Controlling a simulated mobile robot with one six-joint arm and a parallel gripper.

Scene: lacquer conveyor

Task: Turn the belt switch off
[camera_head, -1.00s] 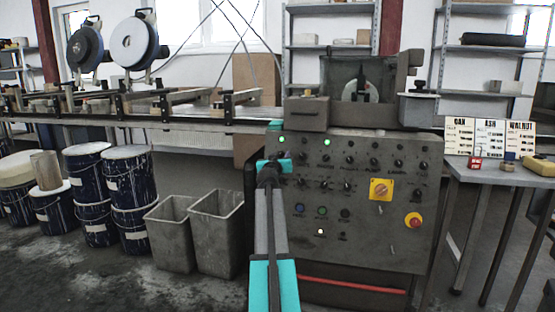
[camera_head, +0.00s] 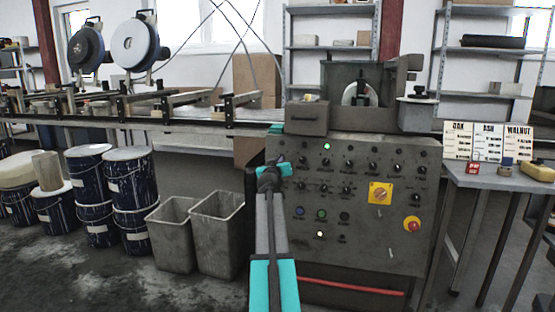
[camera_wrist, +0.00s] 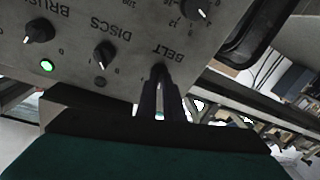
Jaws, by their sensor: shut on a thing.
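My gripper (camera_wrist: 160,78) reaches up to the grey control panel (camera_wrist: 125,20) in the wrist view, where the panel shows upside down. Its two dark fingers are shut at the spot just beside the BELT label (camera_wrist: 170,52). They are closed on the belt switch, which they mostly hide, so its pointer angle cannot be read. In the head view my arm covers the panel's upper left edge, and the fingers are hidden.
The DISCS knob (camera_wrist: 104,55) and another knob (camera_wrist: 39,31) sit beside the belt switch. A green lamp (camera_wrist: 47,66) is lit. The panel also holds a yellow-backed switch (camera_head: 380,193) and a red emergency button (camera_head: 412,224). Grey bins (camera_head: 216,232) stand left of my arm.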

